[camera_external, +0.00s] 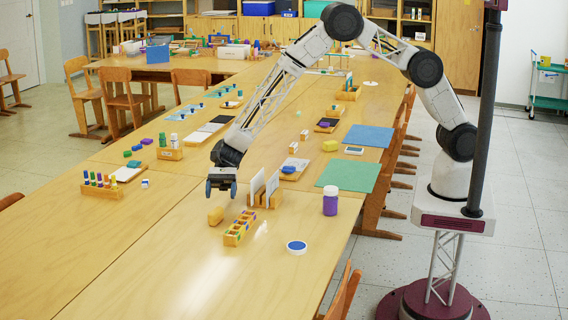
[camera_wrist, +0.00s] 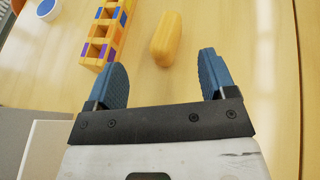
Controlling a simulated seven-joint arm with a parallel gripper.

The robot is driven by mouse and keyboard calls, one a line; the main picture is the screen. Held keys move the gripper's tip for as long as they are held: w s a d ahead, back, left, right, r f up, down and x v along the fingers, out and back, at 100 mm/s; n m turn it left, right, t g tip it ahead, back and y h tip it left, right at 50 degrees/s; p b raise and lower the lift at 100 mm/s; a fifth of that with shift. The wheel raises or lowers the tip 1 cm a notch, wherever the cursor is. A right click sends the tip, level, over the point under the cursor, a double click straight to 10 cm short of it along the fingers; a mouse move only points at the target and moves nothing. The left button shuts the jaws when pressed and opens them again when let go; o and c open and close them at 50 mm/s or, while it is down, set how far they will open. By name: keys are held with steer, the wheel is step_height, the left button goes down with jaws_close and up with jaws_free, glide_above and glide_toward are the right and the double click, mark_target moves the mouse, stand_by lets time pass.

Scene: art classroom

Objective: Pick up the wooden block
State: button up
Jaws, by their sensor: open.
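The wooden block (camera_external: 216,216), a small yellow-orange piece with rounded edges, lies on the long wooden table (camera_external: 150,255). In the wrist view the block (camera_wrist: 166,38) lies beyond my fingertips, roughly between their lines and a little left of the middle. My gripper (camera_external: 221,188) is above the table, just over and behind the block, with its blue fingers pointing down. In the wrist view my gripper (camera_wrist: 166,72) is open, with nothing between its fingers. The block touches neither finger.
A wooden compartment box (camera_external: 239,228) stands close right of the block; it also shows in the wrist view (camera_wrist: 106,32). A card holder (camera_external: 264,192), a purple jar (camera_external: 330,201) and a blue-topped dish (camera_external: 297,247) are further right. The table's near left is clear.

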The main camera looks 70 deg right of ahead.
mark_target(217, 208)
steer(key=shift+s+a+f, duration=0.15)
steer(key=shift+a+f, duration=0.15)
steer(key=shift+a, duration=0.3)
steer(key=shift+a, duration=0.1)
steer(key=shift+x, duration=2.45)
steer(key=c, duration=1.3)
